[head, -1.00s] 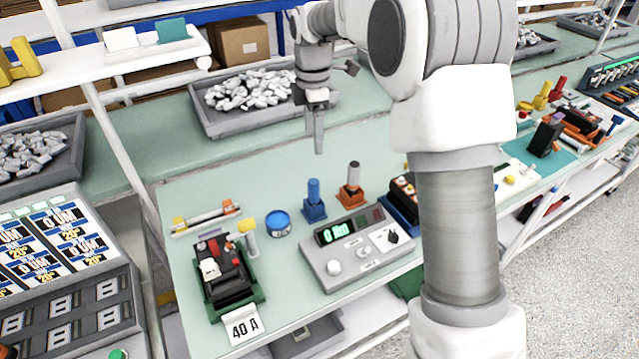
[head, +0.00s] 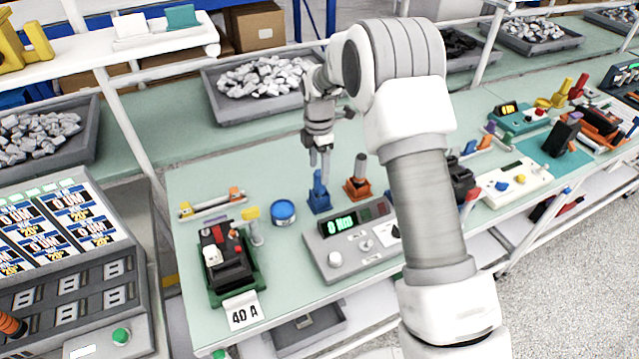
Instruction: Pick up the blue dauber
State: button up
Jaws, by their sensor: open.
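The blue dauber (head: 319,197) stands upright in a blue square base on the pale green bench, behind the grey meter box. My gripper (head: 319,163) points down with its fingers just above and around the top of the dauber. The jaws are open. I cannot tell from this view whether the fingers touch the dauber.
An orange-based dauber (head: 358,180) stands close to the right. A blue tin (head: 283,212) is to the left. The meter box (head: 350,238) is in front, and a black breaker in a green tray (head: 255,284) is at front left. The bench behind is clear.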

aim_at(320, 189)
jog(key=shift+w+d+f+p, duration=0.1)
jog(key=shift+f+p, duration=0.2)
jog(key=shift+f, duration=1.2)
jog(key=shift+w+f+p, duration=0.1)
jog(key=shift+f+p, duration=0.15)
jog(key=shift+f, duration=1.2)
jog(key=shift+c, duration=0.2)
grip_shut()
